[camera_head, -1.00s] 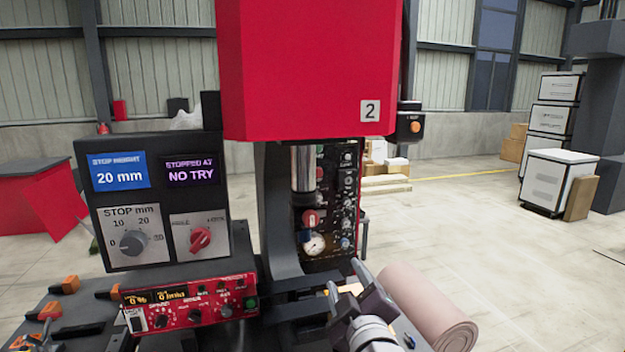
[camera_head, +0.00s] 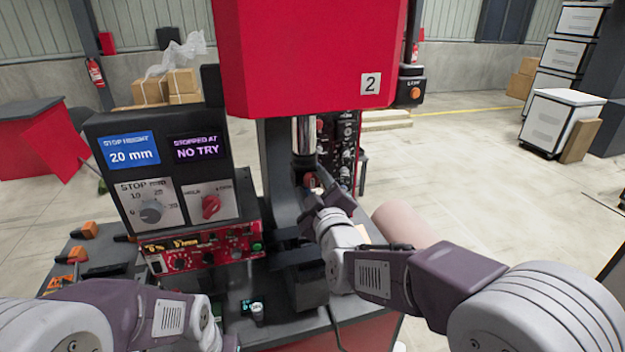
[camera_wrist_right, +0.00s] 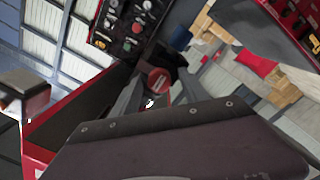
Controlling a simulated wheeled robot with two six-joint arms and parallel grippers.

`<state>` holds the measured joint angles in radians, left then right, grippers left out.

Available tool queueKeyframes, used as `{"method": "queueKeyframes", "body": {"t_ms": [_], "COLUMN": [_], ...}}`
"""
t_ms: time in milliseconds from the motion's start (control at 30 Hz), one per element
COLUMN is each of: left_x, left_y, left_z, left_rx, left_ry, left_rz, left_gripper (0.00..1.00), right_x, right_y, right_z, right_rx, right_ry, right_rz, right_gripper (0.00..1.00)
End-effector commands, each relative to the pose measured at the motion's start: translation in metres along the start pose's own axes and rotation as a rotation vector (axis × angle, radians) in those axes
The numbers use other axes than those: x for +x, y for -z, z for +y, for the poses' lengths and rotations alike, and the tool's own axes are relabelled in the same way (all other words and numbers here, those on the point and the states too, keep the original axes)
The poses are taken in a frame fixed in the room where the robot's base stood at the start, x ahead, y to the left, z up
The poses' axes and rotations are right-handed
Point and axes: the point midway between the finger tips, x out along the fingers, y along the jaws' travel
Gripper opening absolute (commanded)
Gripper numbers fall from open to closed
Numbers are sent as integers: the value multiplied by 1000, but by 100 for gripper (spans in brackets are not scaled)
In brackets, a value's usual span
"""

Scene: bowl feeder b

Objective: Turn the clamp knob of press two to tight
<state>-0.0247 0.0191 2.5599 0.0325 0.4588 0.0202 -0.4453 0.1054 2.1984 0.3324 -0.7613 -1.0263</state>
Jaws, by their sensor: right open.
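Press two is the red machine (camera_head: 300,55) with a "2" label on its head. A red round knob (camera_head: 310,181) shows on its column, partly behind my right gripper; I cannot read its setting. My right gripper (camera_head: 318,192) is open in front of it. In the right wrist view the red knob (camera_wrist_right: 158,80) appears between my two spread fingers (camera_wrist_right: 157,92); I cannot tell whether they touch it. Another red knob (camera_head: 211,206) is on the control box, beside the grey stop knob (camera_head: 151,211).
The control box display (camera_head: 129,150) reads 20 mm and the purple one (camera_head: 196,147) reads NO TRY. A red panel (camera_head: 200,249) with small knobs sits below. A pinkish cylinder (camera_head: 405,225) lies right of the press, behind my right arm.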

Motion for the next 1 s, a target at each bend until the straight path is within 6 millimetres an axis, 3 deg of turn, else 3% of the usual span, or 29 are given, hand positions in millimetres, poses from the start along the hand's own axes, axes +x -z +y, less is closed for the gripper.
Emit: {"method": "queueKeyframes", "body": {"t_ms": [267,467,767,1000], "left_x": [-1,-1,3,16], "left_y": [0,0,0,-2], "left_z": [0,0,0,0], "left_rx": [0,0,0,0], "left_ry": [0,0,0,0], "left_rz": [0,0,0,0], "left_gripper": [54,54,54,54], "right_x": [4,3,3,4], "right_y": [0,0,-1,-2], "right_z": [0,0,-1,-2], "right_rx": [-1,-1,28,161], "right_ry": [0,0,0,3], "right_rz": [0,0,0,-3], "right_gripper": [52,0,0,0]}}
